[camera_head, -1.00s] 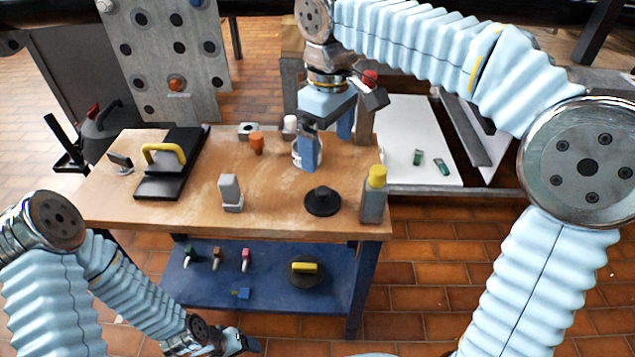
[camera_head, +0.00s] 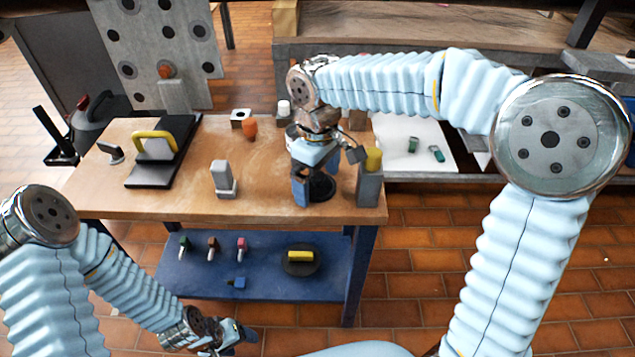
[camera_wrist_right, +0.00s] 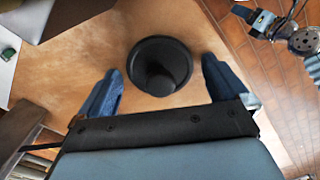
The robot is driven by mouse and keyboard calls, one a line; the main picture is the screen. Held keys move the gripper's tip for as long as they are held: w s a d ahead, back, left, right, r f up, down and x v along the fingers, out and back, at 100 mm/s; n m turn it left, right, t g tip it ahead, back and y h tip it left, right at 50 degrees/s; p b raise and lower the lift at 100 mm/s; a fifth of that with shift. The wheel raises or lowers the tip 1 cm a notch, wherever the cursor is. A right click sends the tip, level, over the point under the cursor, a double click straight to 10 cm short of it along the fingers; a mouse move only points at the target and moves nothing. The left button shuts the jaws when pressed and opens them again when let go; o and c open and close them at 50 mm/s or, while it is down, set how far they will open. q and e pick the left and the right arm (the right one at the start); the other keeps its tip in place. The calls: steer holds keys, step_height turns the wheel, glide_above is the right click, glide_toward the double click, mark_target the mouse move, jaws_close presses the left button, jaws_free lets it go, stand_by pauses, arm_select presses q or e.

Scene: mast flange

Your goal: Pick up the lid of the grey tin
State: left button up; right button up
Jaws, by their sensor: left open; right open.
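A round black lid-like piece with a raised knob (camera_head: 321,189) lies on the wooden table near its front right; the right wrist view shows it (camera_wrist_right: 160,66) beyond and between my fingertips. My right gripper (camera_head: 314,180) is open and empty above it, pointing down and partly covering it in the head view. A grey square container with a yellow cap (camera_head: 369,188) stands upright just right of it. I cannot tell which container is the grey tin. My left gripper (camera_head: 240,338) is low in front of the table, away from these things.
On the wooden table (camera_head: 265,200) stand a grey block-like piece (camera_head: 222,178), a black board with a yellow handle (camera_head: 160,155) and an orange piece (camera_head: 249,130). The blue lower shelf (camera_head: 200,277) holds several small tools.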

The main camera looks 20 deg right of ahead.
steer(key=c, duration=0.9)
